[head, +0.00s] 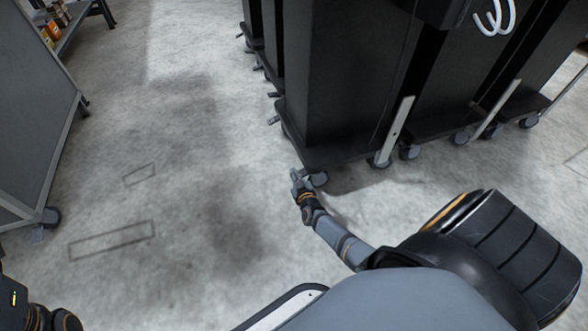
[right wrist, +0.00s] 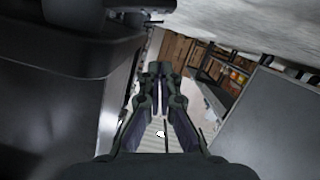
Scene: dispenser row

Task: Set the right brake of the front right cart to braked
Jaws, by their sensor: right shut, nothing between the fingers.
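The nearest black cart (head: 325,85) stands upright in the upper middle of the head view; its dark side also fills the left of the right wrist view (right wrist: 70,65). Its near corner rests on a grey caster (head: 319,179), and another caster (head: 379,162) is further right. My right gripper (head: 296,180) is low over the floor, just left of the near corner caster. It is shut and empty, and its fingers show in the right wrist view (right wrist: 160,95). I cannot tell whether it touches the brake pedal or how the brake is set. My left gripper is out of frame.
More black carts stand to the right with casters (head: 460,137), and others behind, with grey pedals (head: 273,120) sticking out left. A grey panel on casters (head: 35,130) stands at the left. The floor (head: 190,160) between is clear.

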